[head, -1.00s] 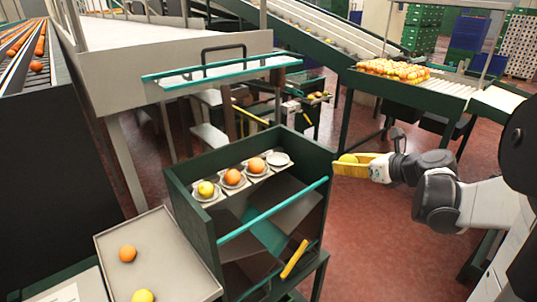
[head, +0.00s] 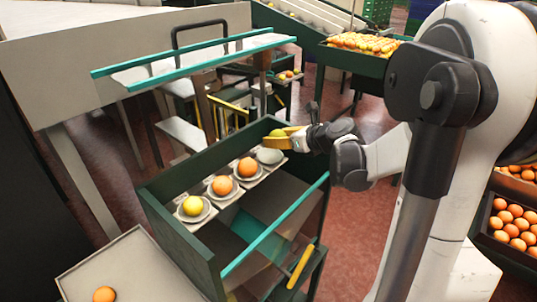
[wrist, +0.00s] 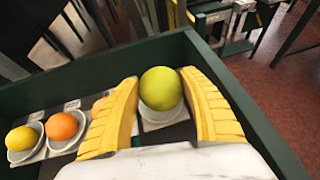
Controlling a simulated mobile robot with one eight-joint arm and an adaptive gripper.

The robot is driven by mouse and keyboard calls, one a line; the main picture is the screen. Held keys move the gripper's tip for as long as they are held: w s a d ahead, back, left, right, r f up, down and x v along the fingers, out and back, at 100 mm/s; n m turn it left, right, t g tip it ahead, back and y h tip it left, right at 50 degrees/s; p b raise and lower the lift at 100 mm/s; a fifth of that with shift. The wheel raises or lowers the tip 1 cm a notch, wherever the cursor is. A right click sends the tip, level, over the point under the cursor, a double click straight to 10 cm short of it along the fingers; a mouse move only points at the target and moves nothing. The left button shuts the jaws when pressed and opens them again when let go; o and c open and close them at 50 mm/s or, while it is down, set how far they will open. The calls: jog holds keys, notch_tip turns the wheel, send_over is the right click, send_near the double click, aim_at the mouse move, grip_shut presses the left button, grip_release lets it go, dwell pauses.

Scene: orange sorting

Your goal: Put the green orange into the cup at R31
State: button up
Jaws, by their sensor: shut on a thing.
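The green orange (wrist: 161,88) is yellow-green and sits between the two yellow fingers of my gripper (wrist: 164,100). In the head view the green orange (head: 277,132) shows at the tip of my gripper (head: 285,136), above the right end of the cup row. The rightmost cup (head: 269,156) is white and looks empty; in the wrist view this cup (wrist: 165,118) lies below the fruit, partly hidden by it. I cannot read the cup labels, so I cannot tell which is R31.
Beside it, cups hold two oranges (head: 247,167) (head: 222,185) and a yellow fruit (head: 193,205). The green box (head: 180,240) has raised walls around the row. A teal bar (head: 270,232) crosses its front. A tray (head: 130,275) with an orange (head: 104,294) stands at lower left.

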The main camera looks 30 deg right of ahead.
jog(key=shift+w+a+f, duration=0.4)
jog(key=shift+w+f, duration=0.1)
jog(key=shift+w, duration=0.1)
jog(key=shift+w+a+f, duration=0.4)
jog(key=shift+w+f, duration=0.05)
jog(key=shift+w, duration=0.15)
jog(key=shift+f+b, duration=0.9)
jog(key=shift+f, duration=1.05)
